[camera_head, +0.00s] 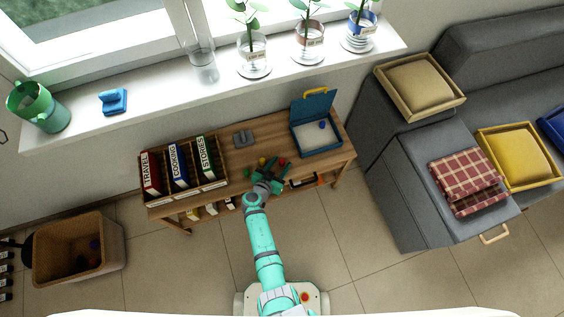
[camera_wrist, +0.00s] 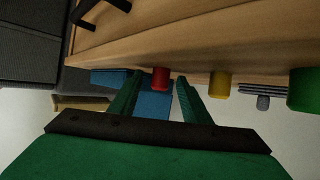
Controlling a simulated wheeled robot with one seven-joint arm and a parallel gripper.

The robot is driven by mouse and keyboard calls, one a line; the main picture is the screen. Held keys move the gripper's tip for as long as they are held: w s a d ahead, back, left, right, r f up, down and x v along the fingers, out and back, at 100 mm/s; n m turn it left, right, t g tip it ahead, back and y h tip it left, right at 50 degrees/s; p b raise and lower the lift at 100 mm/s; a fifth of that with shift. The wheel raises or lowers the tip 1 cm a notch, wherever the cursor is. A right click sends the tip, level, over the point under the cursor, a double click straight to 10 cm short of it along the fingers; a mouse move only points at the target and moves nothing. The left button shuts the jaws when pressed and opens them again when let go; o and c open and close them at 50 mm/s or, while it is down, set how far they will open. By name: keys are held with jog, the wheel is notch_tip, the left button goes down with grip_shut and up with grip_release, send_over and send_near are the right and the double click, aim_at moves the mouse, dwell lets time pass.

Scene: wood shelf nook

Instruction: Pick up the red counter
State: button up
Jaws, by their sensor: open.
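The red counter (camera_head: 282,161) is a small red cylinder on the wooden bench top (camera_head: 226,158), near its front edge. It also shows in the wrist view (camera_wrist: 160,79), ahead of the gap between my fingertips. My gripper (camera_head: 272,172) is open and empty at the bench's front edge, close to the red counter. In the wrist view, the two green fingers (camera_wrist: 158,88) are spread, with the red counter between their lines. I cannot tell whether either finger touches it.
A yellow counter (camera_wrist: 220,84) and a green counter (camera_wrist: 303,90) stand beside the red one. An open blue case (camera_head: 318,140) holds a blue piece (camera_head: 322,125) at the bench's right. Binders in a rack (camera_head: 182,170) stand left. A grey object (camera_head: 243,139) lies behind.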

grip_shut()
